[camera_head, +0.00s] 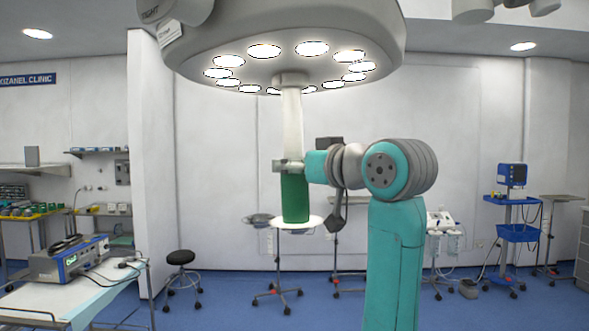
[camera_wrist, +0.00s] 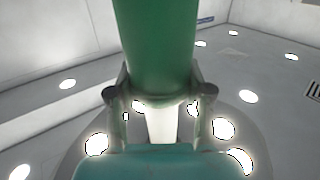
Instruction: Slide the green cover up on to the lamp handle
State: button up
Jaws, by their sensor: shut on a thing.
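The green cover (camera_head: 295,200) is an upright cylinder under the surgical lamp. My gripper (camera_head: 288,166) is shut on the cover near its upper end. In the wrist view the cover (camera_wrist: 157,45) sits between the two fingers (camera_wrist: 158,105). The pale lamp handle (camera_head: 292,120) hangs straight down from the middle of the lamp head (camera_head: 240,50), in line above the cover. It also shows beyond the cover's rim in the wrist view (camera_wrist: 161,125). Its lower end is hidden at the gripper, so I cannot tell how far it is inside the cover.
A stool (camera_head: 180,258) and a trolley with a blue device (camera_head: 68,262) are at the left. A blue cart (camera_head: 516,232) stands at the right. The air around the handle is clear.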

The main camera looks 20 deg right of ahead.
aim_at(298, 116)
jog(key=shift+w+a+r, duration=0.1)
jog(key=shift+r, duration=2.2)
jog(key=shift+w+a+r, duration=0.1)
jog(key=shift+r, duration=2.15)
jog(key=o, duration=1.2)
jog(key=v, duration=1.2)
jog(key=shift+d, duration=0.1)
